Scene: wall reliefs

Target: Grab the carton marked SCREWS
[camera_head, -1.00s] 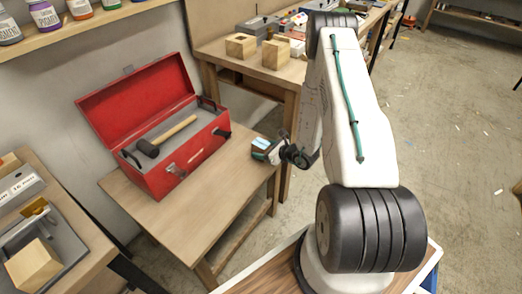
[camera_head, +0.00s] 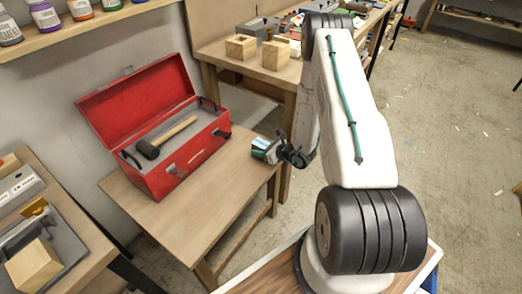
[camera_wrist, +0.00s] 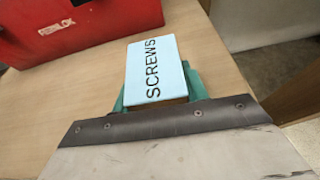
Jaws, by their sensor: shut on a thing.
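The SCREWS carton (camera_wrist: 158,68) is a light blue box with dark lettering on its face. In the wrist view it stands out in front of my gripper (camera_wrist: 160,95), with green finger pads showing at its sides. My gripper is shut on it. In the head view my gripper (camera_head: 272,151) is over the right edge of the small wooden table, with the light blue carton (camera_head: 259,144) at its tip. I cannot tell whether the carton touches the table.
An open red toolbox (camera_head: 175,140) with a mallet (camera_head: 165,137) inside stands on the small table (camera_head: 215,195), left of my gripper. The front of this table is clear. Wooden blocks (camera_head: 275,55) sit on the bench behind. A shelf with jars (camera_head: 80,8) is at upper left.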

